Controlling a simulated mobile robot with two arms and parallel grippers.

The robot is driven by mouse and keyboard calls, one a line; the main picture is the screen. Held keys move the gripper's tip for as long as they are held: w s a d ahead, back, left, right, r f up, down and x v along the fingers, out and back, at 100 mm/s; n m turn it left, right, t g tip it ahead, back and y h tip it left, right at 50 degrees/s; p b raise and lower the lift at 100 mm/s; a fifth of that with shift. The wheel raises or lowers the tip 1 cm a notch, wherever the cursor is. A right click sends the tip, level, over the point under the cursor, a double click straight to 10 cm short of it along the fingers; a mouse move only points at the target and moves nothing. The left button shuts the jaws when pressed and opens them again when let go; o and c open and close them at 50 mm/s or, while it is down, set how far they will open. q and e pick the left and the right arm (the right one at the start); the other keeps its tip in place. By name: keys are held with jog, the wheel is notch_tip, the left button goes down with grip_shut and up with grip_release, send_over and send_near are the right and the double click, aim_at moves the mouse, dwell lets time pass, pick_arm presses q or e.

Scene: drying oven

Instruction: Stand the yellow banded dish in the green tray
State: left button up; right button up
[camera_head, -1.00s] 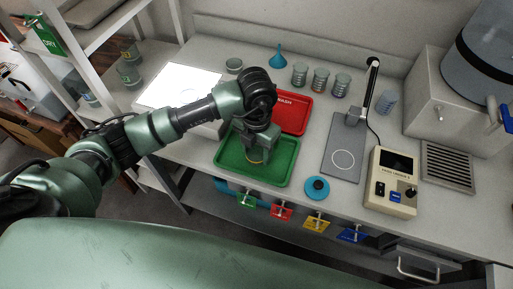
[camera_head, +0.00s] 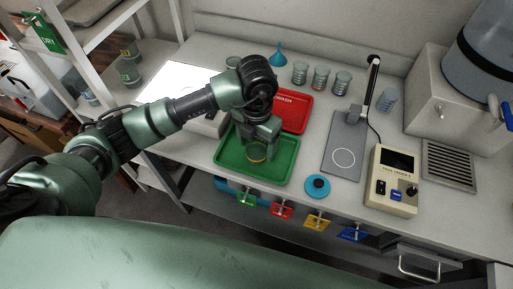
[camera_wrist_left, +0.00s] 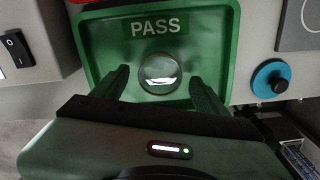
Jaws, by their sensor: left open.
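The yellow banded dish (camera_head: 257,153) stands upright on the floor of the green tray (camera_head: 227,160). In the left wrist view the dish (camera_wrist_left: 160,73) shows from above as a clear round shape, and the tray (camera_wrist_left: 91,40) carries the word PASS. My left gripper (camera_head: 260,137) is over the tray, just behind the dish in the head view. In the wrist view its two fingers (camera_wrist_left: 160,85) are spread to either side, with the dish between and beyond them, apart from both. My right gripper is out of view.
A red tray (camera_head: 293,122) lies behind the green one. A blue round item (camera_head: 317,186) sits to the right, near a grey plate with a stand (camera_head: 343,150) and a beige meter (camera_head: 393,180). Several jars (camera_head: 321,79) stand at the back.

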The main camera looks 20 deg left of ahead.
aim_at(256, 150)
pick_arm(q)
notch_tip(256, 150, up, 10)
jog(key=b, duration=0.1)
